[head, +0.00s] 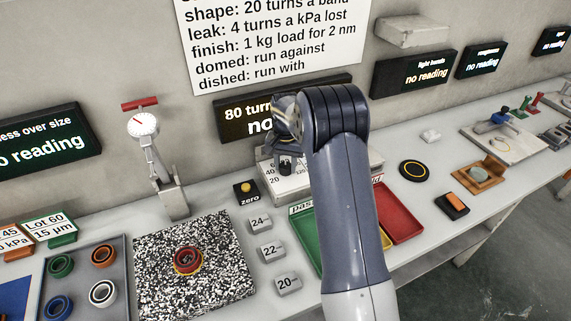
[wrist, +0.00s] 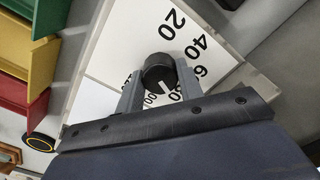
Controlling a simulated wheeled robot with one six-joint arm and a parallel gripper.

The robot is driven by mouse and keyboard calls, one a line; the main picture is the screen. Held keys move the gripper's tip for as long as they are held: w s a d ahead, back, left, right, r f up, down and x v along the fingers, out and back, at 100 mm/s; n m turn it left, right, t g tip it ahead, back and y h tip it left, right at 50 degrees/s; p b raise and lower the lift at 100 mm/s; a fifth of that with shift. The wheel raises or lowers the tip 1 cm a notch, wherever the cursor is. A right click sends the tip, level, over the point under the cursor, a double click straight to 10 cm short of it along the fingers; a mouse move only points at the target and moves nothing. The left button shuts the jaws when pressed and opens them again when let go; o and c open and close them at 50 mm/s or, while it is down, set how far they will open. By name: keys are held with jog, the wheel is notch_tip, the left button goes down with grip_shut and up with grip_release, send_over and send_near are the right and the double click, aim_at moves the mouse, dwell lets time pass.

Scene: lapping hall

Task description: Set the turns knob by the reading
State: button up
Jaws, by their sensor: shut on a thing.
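The black turns knob (wrist: 158,70) stands on a white dial plate with 20 and 40 clear and other numbers partly hidden. Its white mark points down the picture, toward a partly covered number that looks like 80. My gripper (wrist: 160,86) is shut on the knob, one finger on each side. In the head view my gripper (head: 286,150) is at the knob's white box (head: 290,185), and my arm covers much of it. The display (head: 240,118) behind starts "80 turn" and "no"; my arm hides the rest.
A wall sign (head: 265,40) reads 20 turns a band and 4 turns a kPa lost. The light bands display (head: 428,72) shows "no reading". A yellow zero button (head: 246,187), number blocks (head: 272,250), a speckled plate (head: 160,285) and a red tray (head: 405,225) are nearby.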

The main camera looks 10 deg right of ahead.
aim_at(286, 165)
dwell(0.4)
jog(key=o, duration=1)
notch_tip(286, 165, up, 11)
jog(key=shift+b, duration=0.3)
jog(key=shift+f, duration=0.15)
notch_tip(286, 165, down, 11)
jog(key=shift+r+p, duration=0.15)
jog(key=shift+p, duration=0.15)
